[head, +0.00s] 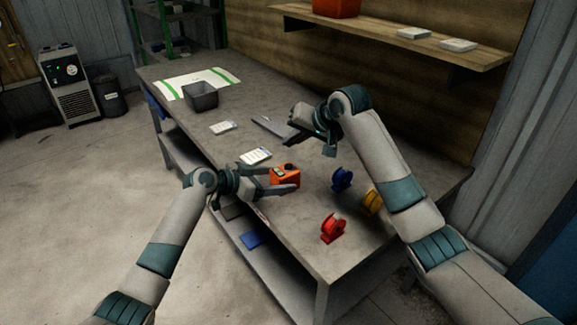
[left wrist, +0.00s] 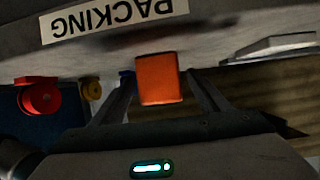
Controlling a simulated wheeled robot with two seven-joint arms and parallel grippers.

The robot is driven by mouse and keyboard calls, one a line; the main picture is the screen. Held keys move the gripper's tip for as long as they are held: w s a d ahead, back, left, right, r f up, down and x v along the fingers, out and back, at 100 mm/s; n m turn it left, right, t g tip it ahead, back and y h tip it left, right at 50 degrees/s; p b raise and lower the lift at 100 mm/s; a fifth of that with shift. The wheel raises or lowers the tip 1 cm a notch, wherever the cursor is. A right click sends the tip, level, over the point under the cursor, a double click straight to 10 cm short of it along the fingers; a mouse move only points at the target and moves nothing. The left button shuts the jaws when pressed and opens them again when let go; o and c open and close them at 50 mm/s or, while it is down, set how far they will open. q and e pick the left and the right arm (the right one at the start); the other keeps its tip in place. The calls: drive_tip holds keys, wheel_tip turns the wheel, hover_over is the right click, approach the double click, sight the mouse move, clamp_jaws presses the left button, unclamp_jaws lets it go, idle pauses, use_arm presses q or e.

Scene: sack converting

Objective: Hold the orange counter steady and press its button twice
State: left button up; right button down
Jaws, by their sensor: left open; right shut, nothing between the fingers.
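The orange counter (head: 285,175) stands on the grey table near its front edge, with a dark button and a small display on top. My left gripper (head: 292,179) is open, its two fingers reaching around the counter from the left. In the left wrist view the orange counter (left wrist: 158,79) shows between the spread fingers (left wrist: 160,92); whether they touch it I cannot tell. My right gripper (head: 296,137) is shut and empty, above the table behind the counter and apart from it.
Red (head: 333,228), blue (head: 342,179) and yellow (head: 373,201) spools stand right of the counter. White packs (head: 255,157) lie behind it. A dark grey bin (head: 201,98) stands farther back on a green-striped mat (head: 171,88). A wall shelf (head: 420,45) hangs above the table.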

use_arm(q)
drive_tip(key=v, duration=0.9)
